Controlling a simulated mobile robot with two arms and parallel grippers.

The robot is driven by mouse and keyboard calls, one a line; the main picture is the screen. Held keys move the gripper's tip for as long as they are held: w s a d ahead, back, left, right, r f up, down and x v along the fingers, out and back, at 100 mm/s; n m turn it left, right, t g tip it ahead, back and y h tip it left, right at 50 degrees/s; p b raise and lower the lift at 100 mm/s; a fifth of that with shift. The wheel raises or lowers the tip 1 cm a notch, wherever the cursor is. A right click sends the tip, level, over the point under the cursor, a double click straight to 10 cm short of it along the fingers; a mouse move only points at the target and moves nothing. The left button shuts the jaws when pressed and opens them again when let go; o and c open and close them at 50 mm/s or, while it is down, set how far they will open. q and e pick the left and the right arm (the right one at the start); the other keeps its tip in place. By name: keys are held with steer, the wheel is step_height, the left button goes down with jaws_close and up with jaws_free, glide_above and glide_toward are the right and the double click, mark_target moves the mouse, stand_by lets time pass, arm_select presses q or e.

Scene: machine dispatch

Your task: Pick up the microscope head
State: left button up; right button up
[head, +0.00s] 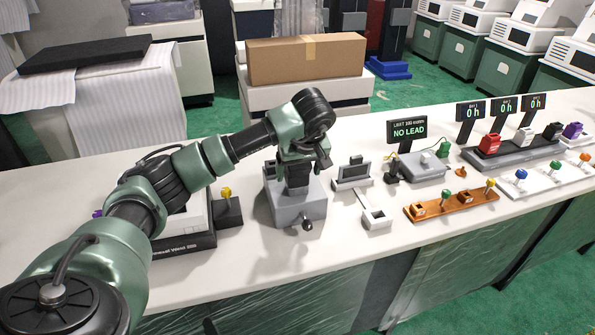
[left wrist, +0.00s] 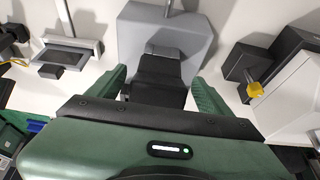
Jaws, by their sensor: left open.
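The microscope stand (head: 297,206) is a grey block with a knob on its front, on the white counter; it also shows in the left wrist view (left wrist: 190,38). A black block (head: 297,182), apparently the microscope head, stands on it. In the left wrist view this black block (left wrist: 160,72) lies between the two green fingers. My left gripper (head: 300,160) is open, pointing down over the block, with a finger on either side. A gap shows beside the fingers, and I see no grip on it. The arm hides part of the block's top. My right gripper is out of view.
On the counter (head: 270,262), a small grey device (head: 352,174) stands right of the stand, and a dark holder with a yellow knob (head: 227,207) stands left. Further right are an orange-brown strip (head: 450,203) and a "NO LEAD" display (head: 409,130). The front counter is clear.

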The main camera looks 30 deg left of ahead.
mark_target(297, 179)
arm_select(q)
steer(key=shift+a+f+p, duration=0.15)
steer(key=shift+f+p, duration=0.15)
steer(key=shift+f, duration=0.3)
steer(key=p+x, duration=0.1)
steer(key=x, duration=0.2)
steer(key=shift+w, duration=0.2)
steer(key=shift+w+a+f, duration=0.1)
steer(key=shift+a+f, duration=0.05)
steer(key=shift+f, duration=0.4)
steer(key=c, duration=0.3)
jaws_close()
steer(key=shift+w+r, duration=0.1)
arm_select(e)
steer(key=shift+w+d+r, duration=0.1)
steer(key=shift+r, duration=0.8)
